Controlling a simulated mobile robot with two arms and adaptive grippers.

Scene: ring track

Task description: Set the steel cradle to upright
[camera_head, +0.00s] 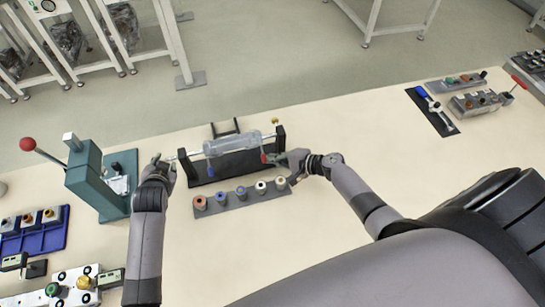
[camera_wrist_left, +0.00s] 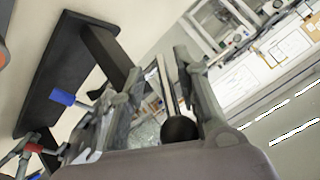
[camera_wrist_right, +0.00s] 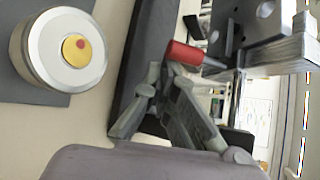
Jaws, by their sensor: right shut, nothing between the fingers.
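The steel cradle (camera_head: 232,143) is a grey cylinder lying level between two black posts on a black base, with a red-tipped lever at its right and a blue tip below its left. The red tip (camera_wrist_right: 192,54) and blue tip (camera_wrist_left: 63,97) also show in the wrist views. My left gripper (camera_head: 158,165) is at the left end of the shaft. Its fingers (camera_wrist_left: 160,85) stand apart, with a rod and black ball (camera_wrist_left: 180,130) between them; contact is unclear. My right gripper (camera_head: 285,158) is shut and empty, fingertips (camera_wrist_right: 168,78) close beside the red tip.
A strip with several round pieces (camera_head: 238,200) lies in front of the cradle. A teal press (camera_head: 90,182) with a red-knobbed lever stands at left. A blue tray (camera_head: 35,235) is further left. Tools and fixtures (camera_head: 435,110) are at right; the bench between is clear.

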